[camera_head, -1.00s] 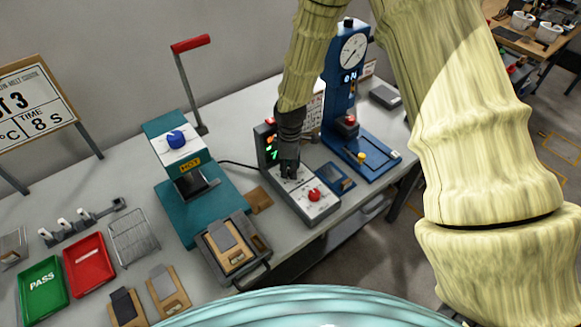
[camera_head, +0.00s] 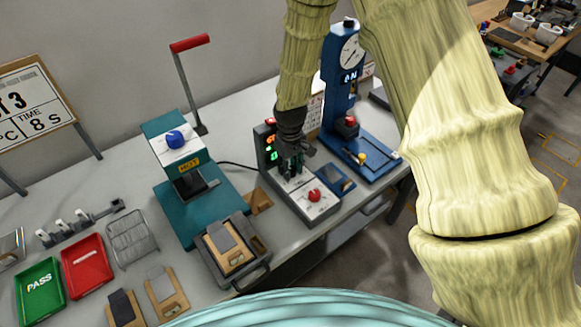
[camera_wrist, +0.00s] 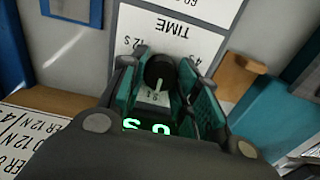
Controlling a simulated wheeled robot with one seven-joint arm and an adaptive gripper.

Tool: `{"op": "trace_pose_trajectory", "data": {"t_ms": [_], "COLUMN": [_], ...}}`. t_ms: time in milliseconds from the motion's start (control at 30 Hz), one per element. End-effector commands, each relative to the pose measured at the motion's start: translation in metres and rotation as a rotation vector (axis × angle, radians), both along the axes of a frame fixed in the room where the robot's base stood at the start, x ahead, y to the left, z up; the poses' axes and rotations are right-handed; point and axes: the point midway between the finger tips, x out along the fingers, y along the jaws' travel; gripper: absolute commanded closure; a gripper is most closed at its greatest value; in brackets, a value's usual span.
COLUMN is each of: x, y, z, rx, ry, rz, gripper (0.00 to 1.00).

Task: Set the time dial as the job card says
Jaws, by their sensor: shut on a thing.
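My gripper (camera_head: 291,172) is over the white-topped control box (camera_head: 318,208) in the head view. In the wrist view its teal fingers are shut on a black dial knob (camera_wrist: 159,69) with a pale pointer line. The panel print (camera_wrist: 172,28) by the knob reads TIME, with 12 s and a partly hidden mark beside it. A green lit display (camera_wrist: 145,127) is partly covered by my gripper and its digit is unclear. The display also shows in the head view (camera_head: 271,150), small. The job card (camera_head: 38,108) at left reads TIME 8 s.
A red knob (camera_head: 314,195) sits on the same box, nearer the front. The teal press (camera_head: 190,200) with a blue knob stands left, and a blue gauge stand (camera_head: 340,110) stands behind right. Green (camera_head: 40,290) and red (camera_head: 88,268) trays lie at far left.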

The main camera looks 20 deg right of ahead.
Motion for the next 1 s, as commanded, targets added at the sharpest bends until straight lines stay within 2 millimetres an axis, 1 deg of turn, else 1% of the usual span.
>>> {"op": "trace_pose_trajectory", "data": {"t_ms": [200,600,633,700,733,1000], "x": [0.0012,0.0015,0.0015,0.0014,0.0012,0.0007], "y": [-0.0005,-0.0006,-0.0006,-0.0006,-0.0005,-0.0001], "z": [0.0010,0.0012,0.0012,0.0012,0.0011,0.0005], "rx": [0.000,0.000,0.000,0.000,0.000,0.000], "ry": [-0.002,-0.003,-0.003,-0.003,-0.002,-0.001], "rz": [-0.036,-0.039,-0.039,-0.039,-0.039,-0.038], "gripper": [0.92,0.92,0.63,0.50,0.47,0.47]}}
